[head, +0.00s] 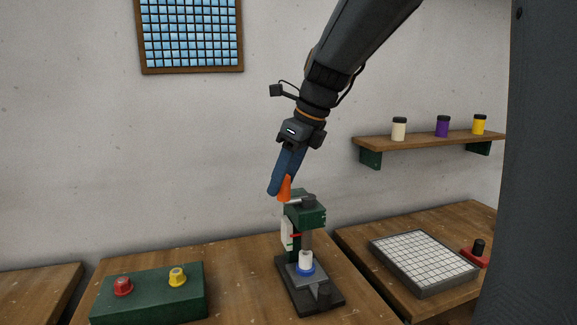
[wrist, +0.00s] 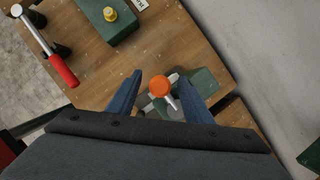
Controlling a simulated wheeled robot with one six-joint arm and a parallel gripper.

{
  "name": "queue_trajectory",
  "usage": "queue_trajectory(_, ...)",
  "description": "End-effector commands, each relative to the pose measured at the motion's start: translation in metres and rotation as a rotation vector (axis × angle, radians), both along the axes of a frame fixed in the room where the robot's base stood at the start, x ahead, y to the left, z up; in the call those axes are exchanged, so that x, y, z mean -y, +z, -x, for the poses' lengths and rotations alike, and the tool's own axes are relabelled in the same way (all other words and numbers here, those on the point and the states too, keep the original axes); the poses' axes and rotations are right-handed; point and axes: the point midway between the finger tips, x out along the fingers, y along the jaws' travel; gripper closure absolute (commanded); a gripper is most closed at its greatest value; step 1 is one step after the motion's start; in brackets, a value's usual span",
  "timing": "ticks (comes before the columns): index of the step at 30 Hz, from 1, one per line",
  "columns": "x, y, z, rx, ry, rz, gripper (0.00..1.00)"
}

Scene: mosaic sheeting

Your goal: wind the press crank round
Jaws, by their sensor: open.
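The press (head: 308,217) has a green head and a dark base, and stands on the middle table. Its crank handle (head: 285,189) is an orange tapered grip standing up at the left of the press top. A pale crank arm (head: 294,200) joins it to a dark hub (head: 308,201). My gripper (head: 273,190) reaches down over the handle with blue fingers. In the wrist view, the orange handle (wrist: 159,86) shows between the two spread fingers of my gripper (wrist: 161,77), with a gap on each side. Part of the press is hidden by the fingers there.
A green box (head: 150,294) with red and yellow knobs stands on the left of the table. A white gridded tray (head: 424,256) and a red block with a black knob (head: 475,256) lie at the right. A shelf (head: 430,142) holds three jars. In the wrist view, a red-handled lever (wrist: 62,70) shows at upper left.

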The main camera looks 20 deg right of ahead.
Motion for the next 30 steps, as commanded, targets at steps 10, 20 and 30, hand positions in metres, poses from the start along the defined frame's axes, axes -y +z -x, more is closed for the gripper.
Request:
queue_trajectory(10, -0.001, -0.002, -0.001, 0.0, 0.001, 0.0, 0.62)
queue_trajectory(20, 0.0, -0.001, 0.001, 0.0, 0.001, 0.0, 0.94)
queue_trajectory(30, 0.007, 0.001, 0.029, -0.001, 0.0, 0.001, 0.94)
